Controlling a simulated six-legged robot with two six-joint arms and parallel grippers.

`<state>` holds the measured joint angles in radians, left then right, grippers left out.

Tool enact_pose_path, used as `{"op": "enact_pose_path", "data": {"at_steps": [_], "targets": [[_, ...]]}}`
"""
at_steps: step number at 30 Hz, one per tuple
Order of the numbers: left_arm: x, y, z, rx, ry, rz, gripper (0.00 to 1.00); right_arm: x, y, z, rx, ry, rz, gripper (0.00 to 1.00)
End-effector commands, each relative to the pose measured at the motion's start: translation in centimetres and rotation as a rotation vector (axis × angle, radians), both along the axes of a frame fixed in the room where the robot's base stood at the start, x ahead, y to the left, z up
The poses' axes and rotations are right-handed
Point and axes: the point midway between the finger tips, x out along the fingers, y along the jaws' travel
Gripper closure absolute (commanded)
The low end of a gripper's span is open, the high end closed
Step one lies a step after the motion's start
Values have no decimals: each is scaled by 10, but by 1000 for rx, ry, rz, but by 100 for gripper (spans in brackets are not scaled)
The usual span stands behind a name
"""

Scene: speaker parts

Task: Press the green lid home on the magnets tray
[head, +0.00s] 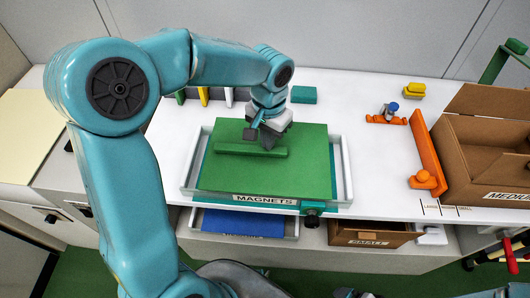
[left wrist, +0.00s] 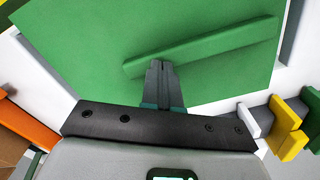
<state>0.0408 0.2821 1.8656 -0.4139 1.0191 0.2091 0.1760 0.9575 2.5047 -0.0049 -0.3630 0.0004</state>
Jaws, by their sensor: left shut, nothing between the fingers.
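The green lid (head: 312,170) lies over the grey-walled tray (head: 347,172), whose front label reads MAGNETS. A raised green bar (head: 235,149) runs across the lid; the lid (left wrist: 80,50) and bar (left wrist: 215,45) also show in the left wrist view. I cannot tell whether the lid is fully seated. My left gripper (head: 268,142) is over the lid at the bar, fingers shut and empty. In the left wrist view its fingertips (left wrist: 161,66) are at the bar's edge; contact is unclear.
A cardboard box (head: 465,150) and an orange bar (head: 427,150) stand at the right. A teal block (head: 303,95) and upright dividers lie behind the tray. A blue-lidded tray (head: 242,222) and a small cardboard box (head: 368,233) sit below. White table is clear right of the tray.

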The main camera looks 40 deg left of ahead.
Motion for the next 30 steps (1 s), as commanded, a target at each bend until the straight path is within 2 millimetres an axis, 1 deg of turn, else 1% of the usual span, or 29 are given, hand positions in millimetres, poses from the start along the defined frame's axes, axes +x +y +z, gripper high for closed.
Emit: {"op": "enact_pose_path", "data": {"at_steps": [1, 12, 16, 20, 30], "targets": [[0, 0, -4, 0, 1, 0, 100, 0, 0, -4, 0, 0, 0, 0], [0, 0, -19, 0, 1, 0, 100, 0, 0, -16, 0, 0, 0, 0], [0, 0, -16, 0, 1, 0, 100, 0, 0, -12, 0, 0, 0, 0], [0, 0, -5, 0, 1, 0, 100, 0, 0, -3, 0, 0, 0, 0], [0, 0, 34, 0, -1, 0, 100, 0, 0, 29, 0, 0, 0, 0]]}}
